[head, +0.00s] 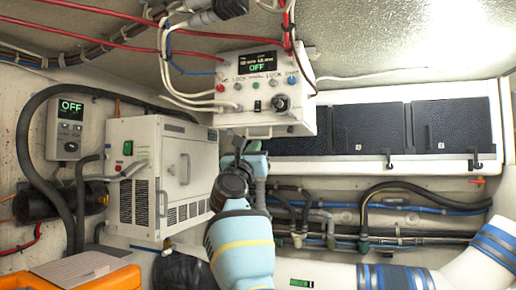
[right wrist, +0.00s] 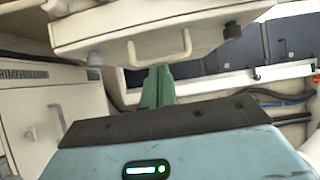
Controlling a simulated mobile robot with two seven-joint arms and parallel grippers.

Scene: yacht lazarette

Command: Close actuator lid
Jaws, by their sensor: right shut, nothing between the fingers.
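A white control box (head: 228,112) with an OFF display, buttons and a knob hangs at the top centre of the head view. It has a small white loop handle (head: 259,134) on its lower edge. I cannot tell for certain which part is the actuator lid. My right gripper (head: 241,148) is just below the box. In the right wrist view the green fingers (right wrist: 158,84) are together and empty, just under the loop handle (right wrist: 160,45); I cannot tell whether they touch it. My left gripper is not in view.
A white vented cabinet (head: 178,165) stands to the left, below red and white cables. Dark-panelled lockers (head: 450,127) line the back right. Hoses (head: 405,190) and a white duct (head: 340,275) run below them. An orange case (head: 100,280) lies at lower left.

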